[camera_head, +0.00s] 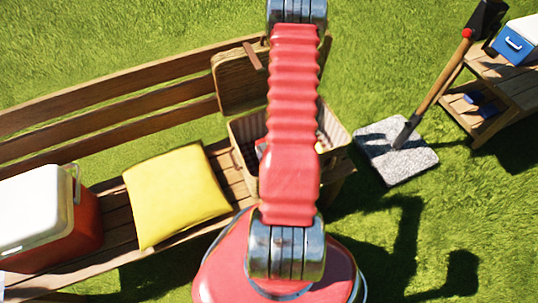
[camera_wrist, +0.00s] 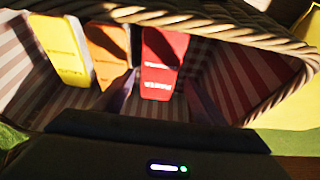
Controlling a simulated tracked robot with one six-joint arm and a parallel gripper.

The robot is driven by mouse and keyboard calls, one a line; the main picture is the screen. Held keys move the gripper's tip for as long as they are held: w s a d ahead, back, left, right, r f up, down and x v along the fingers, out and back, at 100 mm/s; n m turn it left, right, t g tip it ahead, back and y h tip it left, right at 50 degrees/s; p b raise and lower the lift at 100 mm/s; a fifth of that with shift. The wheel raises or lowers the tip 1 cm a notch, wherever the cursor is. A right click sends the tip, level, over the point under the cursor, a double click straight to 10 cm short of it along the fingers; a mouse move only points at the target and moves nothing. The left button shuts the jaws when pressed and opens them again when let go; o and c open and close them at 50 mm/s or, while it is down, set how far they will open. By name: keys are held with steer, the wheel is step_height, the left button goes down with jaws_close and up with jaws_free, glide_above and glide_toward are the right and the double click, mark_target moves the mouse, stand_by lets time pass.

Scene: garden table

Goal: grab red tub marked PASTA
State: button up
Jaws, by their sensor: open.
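The red tub (camera_wrist: 165,48) stands inside a wicker basket (camera_wrist: 215,34) with a striped lining, in the wrist view. Pale lettering on its face seems to read PASTA, though it is blurred. My gripper (camera_wrist: 160,82) is open, with one dark finger on each side of the red tub's near end. I cannot tell whether the fingers touch it. An orange tub (camera_wrist: 106,50) is just left of the red one, and a yellow tub (camera_wrist: 62,48) is further left. In the head view my arm covers most of the basket (camera_head: 338,130), and the red tub cannot be made out there.
The basket stands on a wooden bench (camera_head: 110,210), its lid (camera_head: 235,82) raised. A yellow cushion (camera_head: 177,195) and a red-white cooler (camera_head: 35,220) are to its left. A stone slab (camera_head: 375,145) with a long-handled tool (camera_head: 440,85) is right. Striped basket walls surround the tubs.

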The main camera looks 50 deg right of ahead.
steer(key=shift+x, duration=3.2)
steer(key=shift+c, duration=0.3)
steer(key=c, duration=1.2)
steer(key=shift+s+a, duration=0.25)
steer(key=shift+a, duration=0.5)
steer(key=shift+c, duration=0.2)
steer(key=o, duration=1.6)
steer(key=shift+r, duration=0.1)
steer(key=v, duration=1.3)
steer(key=shift+s+r, duration=0.2)
steer(key=shift+r, duration=0.05)
